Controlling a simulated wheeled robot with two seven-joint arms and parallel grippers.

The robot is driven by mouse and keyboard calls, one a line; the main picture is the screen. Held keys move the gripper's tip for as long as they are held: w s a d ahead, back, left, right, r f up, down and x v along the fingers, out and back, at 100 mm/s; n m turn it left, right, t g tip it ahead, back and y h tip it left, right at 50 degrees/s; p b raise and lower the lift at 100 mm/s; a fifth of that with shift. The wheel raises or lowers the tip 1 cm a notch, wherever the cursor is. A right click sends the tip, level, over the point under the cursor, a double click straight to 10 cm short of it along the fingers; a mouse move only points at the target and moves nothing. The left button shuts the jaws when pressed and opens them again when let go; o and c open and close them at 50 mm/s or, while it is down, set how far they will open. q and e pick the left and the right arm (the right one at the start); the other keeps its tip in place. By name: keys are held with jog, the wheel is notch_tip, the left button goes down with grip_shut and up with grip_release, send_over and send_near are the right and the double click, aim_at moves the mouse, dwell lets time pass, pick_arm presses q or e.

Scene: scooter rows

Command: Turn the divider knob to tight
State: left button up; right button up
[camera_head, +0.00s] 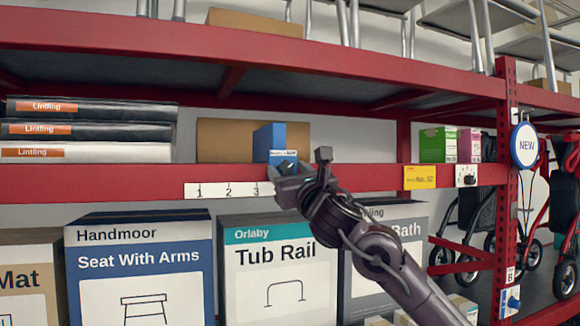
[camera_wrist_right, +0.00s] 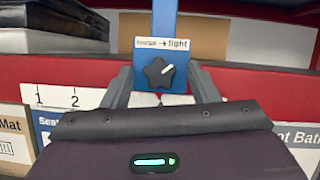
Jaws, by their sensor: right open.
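The divider is a blue upright plate (camera_head: 268,142) on the red shelf, and its blue front also shows in the right wrist view (camera_wrist_right: 165,20). A label reading "loose → tight" (camera_wrist_right: 162,44) sits above the black star-shaped divider knob (camera_wrist_right: 156,74). A white mark on the knob points up and to the right. My right gripper (camera_wrist_right: 160,84) is open, with one finger on each side of the knob; I cannot tell whether they touch it. In the head view the right gripper (camera_head: 290,172) is in front of the divider and hides the knob. My left gripper is not in view.
A red shelf edge (camera_head: 110,183) carries a numbered strip (camera_head: 228,190). Flat Lintling packs (camera_head: 90,131) lie left of the divider, and a cardboard box (camera_head: 212,140) stands behind it. Large boxes, including Tub Rail (camera_head: 278,270), stand below. A red upper shelf (camera_head: 300,62) runs overhead.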

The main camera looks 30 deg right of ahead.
jog(key=c, duration=1)
